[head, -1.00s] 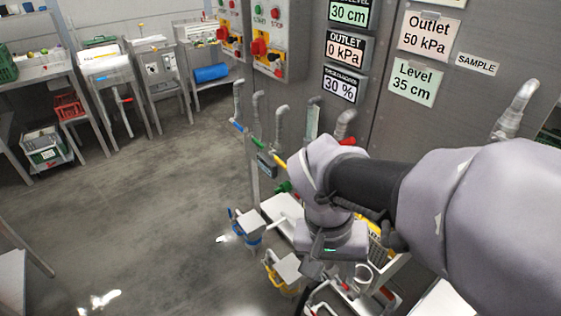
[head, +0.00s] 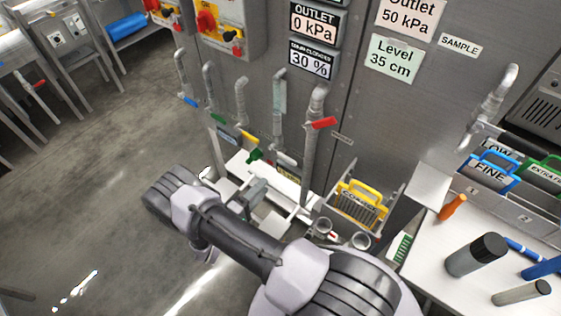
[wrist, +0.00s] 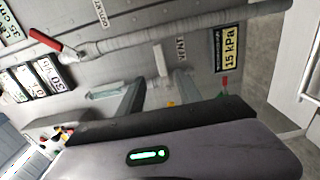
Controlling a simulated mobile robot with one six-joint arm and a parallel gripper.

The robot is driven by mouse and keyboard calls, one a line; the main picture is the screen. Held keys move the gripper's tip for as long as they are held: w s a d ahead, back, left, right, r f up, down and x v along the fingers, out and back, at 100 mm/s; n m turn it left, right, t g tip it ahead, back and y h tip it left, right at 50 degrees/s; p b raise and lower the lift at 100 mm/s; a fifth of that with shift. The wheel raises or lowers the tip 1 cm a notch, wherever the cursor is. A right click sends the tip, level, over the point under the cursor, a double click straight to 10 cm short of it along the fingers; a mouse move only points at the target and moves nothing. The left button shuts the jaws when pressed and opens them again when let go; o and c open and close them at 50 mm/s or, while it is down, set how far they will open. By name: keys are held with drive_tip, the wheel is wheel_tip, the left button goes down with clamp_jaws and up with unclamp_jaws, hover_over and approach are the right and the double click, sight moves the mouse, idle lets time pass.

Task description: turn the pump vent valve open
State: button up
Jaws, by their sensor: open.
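A small VENT label (wrist: 181,49) shows on the grey wall in the wrist view, above my gripper. The vent valve's handle cannot be told apart clearly; a pale grey lever-like piece (wrist: 104,90) lies left of the fingers. A red lever (head: 323,123) on a thick upright pipe also shows in the wrist view (wrist: 46,41).
A yellow-handled basket (head: 361,200) and a white bench (head: 425,270) with bottles stand at right. The floor (head: 100,190) at left is clear.

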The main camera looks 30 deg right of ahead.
sight(287, 161)
drive_tip(key=b+x, duration=0.1)
drive_tip(key=x, duration=1.2)
drive_tip(key=shift+c, duration=0.4)
drive_tip(key=shift+a, duration=0.1)
clamp_jaws()
